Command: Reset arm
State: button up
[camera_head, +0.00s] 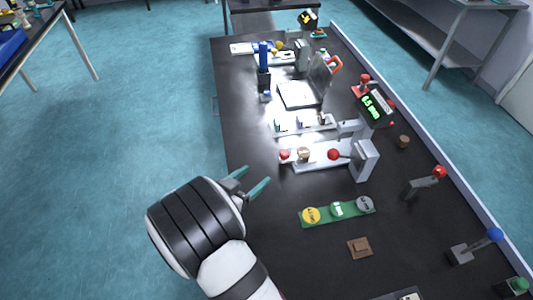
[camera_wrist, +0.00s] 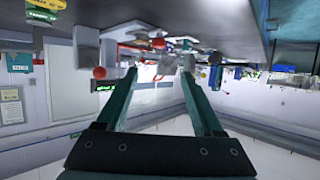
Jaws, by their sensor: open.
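My gripper (camera_head: 250,181) is at the left edge of the black table (camera_head: 245,135) in the head view, raised and apart from the objects. Its two teal fingers are spread with nothing between them. In the wrist view my gripper (camera_wrist: 160,80) also shows open and empty, and the scene appears upside down behind it. My white and black arm comes in from the bottom of the head view.
A grey device with red knobs (camera_head: 365,160) stands right of my gripper. A green strip with round pads (camera_head: 337,210) and a brown square block (camera_head: 360,247) lie nearer. Levers with red (camera_head: 439,171) and blue (camera_head: 495,234) knobs line the right edge. Teal floor (camera_head: 130,130) is clear at left.

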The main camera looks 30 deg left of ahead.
jog(key=w+d+r+m+g+y, duration=0.2)
jog(key=w+d+r+g+y, duration=0.35)
jog(key=d+r, duration=0.4)
jog(key=s+d+r+m+g+h, duration=0.1)
jog(key=s+d+g, duration=0.3)
jog(key=s+d, duration=0.8)
jog(key=s+d+r+m+g+h, duration=0.2)
jog(key=s+d+g, duration=0.2)
jog(key=s+d, duration=0.8)
jog(key=shift+d+r+m+h, duration=0.15)
jog(key=shift+r+m+h, duration=0.15)
jog(key=shift+h, duration=0.05)
